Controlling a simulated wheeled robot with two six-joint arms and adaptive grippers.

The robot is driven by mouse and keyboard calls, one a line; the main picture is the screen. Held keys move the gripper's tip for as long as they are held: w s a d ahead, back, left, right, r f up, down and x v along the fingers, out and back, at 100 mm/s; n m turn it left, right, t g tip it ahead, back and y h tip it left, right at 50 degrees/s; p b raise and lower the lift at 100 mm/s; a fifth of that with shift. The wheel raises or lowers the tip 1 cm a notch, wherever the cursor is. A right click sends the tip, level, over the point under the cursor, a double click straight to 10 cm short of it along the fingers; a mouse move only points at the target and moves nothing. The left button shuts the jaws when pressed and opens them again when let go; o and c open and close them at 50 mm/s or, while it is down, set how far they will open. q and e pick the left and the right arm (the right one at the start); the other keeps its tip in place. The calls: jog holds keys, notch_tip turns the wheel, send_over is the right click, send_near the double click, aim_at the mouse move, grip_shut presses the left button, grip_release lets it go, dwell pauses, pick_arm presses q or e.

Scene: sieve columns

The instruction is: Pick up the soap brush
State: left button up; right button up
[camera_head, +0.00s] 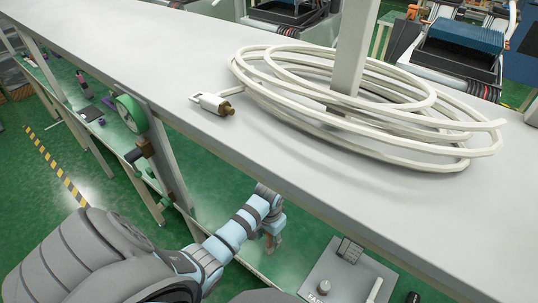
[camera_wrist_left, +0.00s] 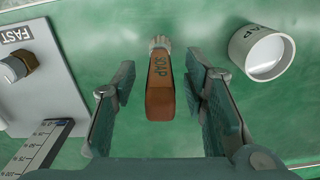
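The soap brush (camera_wrist_left: 160,85) has a brown handle marked "SOAP" and a pale, round tip at its far end. In the left wrist view it lies between the two fingers of my left gripper (camera_wrist_left: 158,92), with a visible gap on each side. The left gripper is open and holds nothing. In the head view my left gripper (camera_head: 272,232) is below the front edge of the long table, over a lower green surface. A small brown part shows beside its fingers there. My right gripper is in neither view.
A white cup marked "SOAP" (camera_wrist_left: 268,55) is right of the brush. A grey device marked "FAST" (camera_head: 345,275) with a knob stands close by. The grey table (camera_head: 180,60) above carries a coiled white cable (camera_head: 400,140) around a post.

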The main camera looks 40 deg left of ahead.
pick_arm(q)
notch_tip(320, 180, down, 2)
grip_shut()
jog(key=shift+r, duration=0.2)
